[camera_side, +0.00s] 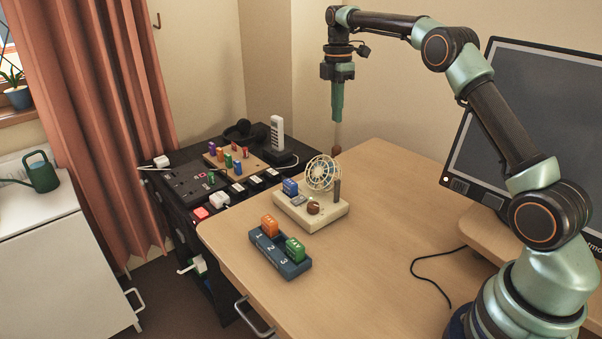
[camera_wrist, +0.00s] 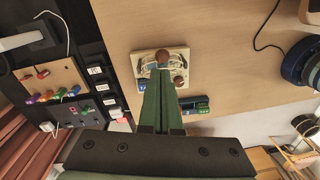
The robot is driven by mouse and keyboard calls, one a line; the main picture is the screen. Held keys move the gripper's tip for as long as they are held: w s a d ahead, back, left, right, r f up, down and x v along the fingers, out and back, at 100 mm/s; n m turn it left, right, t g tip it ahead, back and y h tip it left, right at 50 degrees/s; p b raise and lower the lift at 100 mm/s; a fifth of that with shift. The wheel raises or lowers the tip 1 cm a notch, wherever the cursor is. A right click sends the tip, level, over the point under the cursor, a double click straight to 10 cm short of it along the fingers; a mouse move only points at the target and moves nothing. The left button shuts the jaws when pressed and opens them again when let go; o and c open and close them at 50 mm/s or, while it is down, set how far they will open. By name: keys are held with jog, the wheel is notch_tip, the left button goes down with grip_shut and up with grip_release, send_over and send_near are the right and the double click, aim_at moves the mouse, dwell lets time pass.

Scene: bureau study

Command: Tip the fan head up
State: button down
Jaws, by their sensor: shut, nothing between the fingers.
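A small fan with a round, cream-coloured caged head (camera_side: 322,172) stands on a cream base (camera_side: 312,215) on the wooden desk. The base also carries a blue block (camera_side: 290,187) and a brown knob (camera_side: 313,208). In the wrist view the gripper (camera_wrist: 161,62) hides much of the fan, and parts of the cream base (camera_wrist: 138,64) show around the green fingers.
A dark holder (camera_side: 282,255) with an orange and a green block stands in front of the fan. A black cabinet (camera_side: 185,215) with a switch panel and a white handset (camera_side: 277,133) is at left. A monitor (camera_side: 540,130) stands at right. The desk's middle is clear apart from a cable (camera_side: 432,275).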

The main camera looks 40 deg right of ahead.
jog(key=s+a+r+m+t, duration=0.2)
jog(key=a+r+m, duration=0.2)
jog(key=r, duration=0.8)
jog(key=s+a+r+m+t, duration=0.1)
jog(key=s+a+m, duration=0.2)
jog(key=s+a, duration=0.15)
jog(key=s+a+f+m+t, duration=0.1)
jog(key=s+a+f+m, duration=0.2)
jog(key=s, duration=0.5)
jog(key=s+a+f+m+t, duration=0.2)
jog(key=s+a+f+m, duration=0.1)
jog(key=s+f+m, duration=0.2)
jog(key=s+f, duration=0.2)
jog(key=s, duration=0.1)
jog(key=shift+s+f, duration=0.15)
jog(key=shift+s, duration=0.25)
dwell(0.4)
